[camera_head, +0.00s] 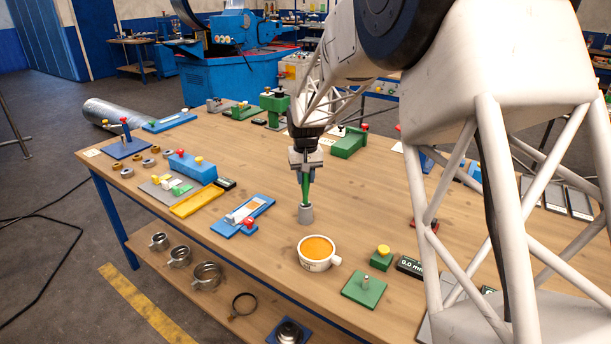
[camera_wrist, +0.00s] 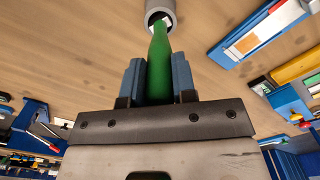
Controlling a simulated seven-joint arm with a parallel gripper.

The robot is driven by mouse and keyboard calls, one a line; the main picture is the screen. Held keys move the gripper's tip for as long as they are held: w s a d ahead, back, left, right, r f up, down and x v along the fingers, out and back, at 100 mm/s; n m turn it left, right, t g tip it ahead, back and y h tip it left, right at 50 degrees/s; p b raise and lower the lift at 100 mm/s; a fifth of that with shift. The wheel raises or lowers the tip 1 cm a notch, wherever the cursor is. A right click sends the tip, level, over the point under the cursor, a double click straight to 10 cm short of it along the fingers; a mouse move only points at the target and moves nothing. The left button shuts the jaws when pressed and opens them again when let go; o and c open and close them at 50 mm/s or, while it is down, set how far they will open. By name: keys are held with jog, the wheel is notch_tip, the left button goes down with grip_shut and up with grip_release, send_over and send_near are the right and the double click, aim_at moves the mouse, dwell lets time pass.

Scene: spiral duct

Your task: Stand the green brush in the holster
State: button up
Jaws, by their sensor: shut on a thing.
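The green brush (camera_head: 305,187) is upright in my gripper (camera_head: 305,170), which is shut on it. In the wrist view the brush (camera_wrist: 159,65) lies between the two blue fingers of my gripper (camera_wrist: 160,80). The holster (camera_head: 306,214) is a small grey cup standing on the wooden table. The brush's lower end is at the holster's mouth. In the wrist view the brush's tip meets the opening of the holster (camera_wrist: 153,7). I cannot tell how deep the tip sits, as the rim hides it.
A white cup with orange contents (camera_head: 318,251) stands just in front of the holster. A blue tray (camera_head: 243,214) lies to its left and a green block (camera_head: 381,258) to its right. The wooden table (camera_head: 275,170) is clear behind the holster.

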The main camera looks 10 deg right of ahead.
jog(key=shift+f, duration=0.4)
jog(key=o, duration=1)
jog(key=shift+r, duration=0.1)
jog(key=shift+r, duration=3.85)
